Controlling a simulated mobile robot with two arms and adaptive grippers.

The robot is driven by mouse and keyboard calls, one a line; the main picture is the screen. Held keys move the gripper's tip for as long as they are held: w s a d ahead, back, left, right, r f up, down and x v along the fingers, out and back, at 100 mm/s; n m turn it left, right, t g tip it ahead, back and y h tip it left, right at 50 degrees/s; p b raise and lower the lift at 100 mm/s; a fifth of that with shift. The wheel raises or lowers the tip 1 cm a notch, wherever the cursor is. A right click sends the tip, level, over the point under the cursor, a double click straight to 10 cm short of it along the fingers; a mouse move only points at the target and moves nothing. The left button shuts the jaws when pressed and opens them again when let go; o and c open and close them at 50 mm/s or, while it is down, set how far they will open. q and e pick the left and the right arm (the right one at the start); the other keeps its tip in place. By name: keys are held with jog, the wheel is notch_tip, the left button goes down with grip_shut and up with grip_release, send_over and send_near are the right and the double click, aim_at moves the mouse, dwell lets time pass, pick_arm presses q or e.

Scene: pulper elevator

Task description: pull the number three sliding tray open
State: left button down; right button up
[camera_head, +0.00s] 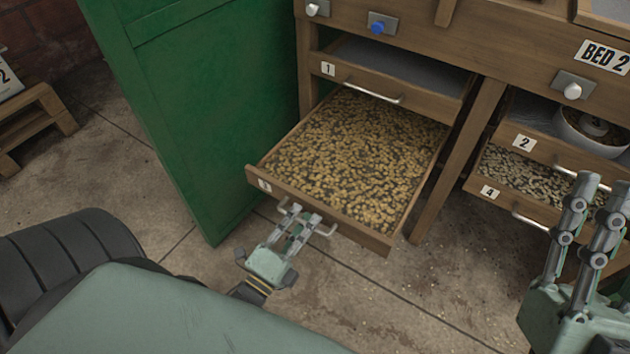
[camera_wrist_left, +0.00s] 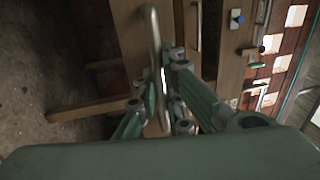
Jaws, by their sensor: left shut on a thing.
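The number three tray (camera_head: 391,243) is pulled well out of the wooden bench, below the number 1 tray. It is full of yellowish beans or grains. Its number label is small, at the left end of its front. My left gripper (camera_head: 299,218) is shut on the tray's metal handle (camera_head: 328,232); the handle bar also shows between the fingers in the left wrist view (camera_wrist_left: 154,50). My right gripper (camera_head: 597,197) is at the right edge of the head view, in front of the number 2 and 4 trays, its fingers apart and nothing visible between them.
The number 1 tray (camera_head: 343,71) sits above. Trays 2 (camera_head: 541,150) and 4 (camera_head: 505,196) are at the right, with a white bowl (camera_head: 590,133) in tray 2. A green panel (camera_head: 210,100) stands close left of the open tray.

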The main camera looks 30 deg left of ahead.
pick_arm(q)
jog(key=shift+s+p, duration=0.4)
jog(key=shift+s, duration=1.9)
pick_arm(e)
jog(key=shift+w+a+f+g+h, duration=0.15)
jog(key=shift+w+f+g+h, duration=0.2)
jog(key=shift+w+f+g, duration=0.55)
jog(key=shift+w+a+f+g+h, duration=0.1)
jog(key=shift+w+f+g+h, duration=0.4)
jog(key=shift+w+f, duration=0.65)
pick_arm(q)
jog(key=c, duration=2.1)
grip_release()
jog(key=s, duration=0.4)
jog(key=s+f, duration=0.1)
jog(key=s, duration=0.3)
jog(key=s+f, duration=0.1)
jog(key=s, duration=0.2)
jog(key=shift+s+f, duration=0.2)
jog(key=shift+s, duration=0.2)
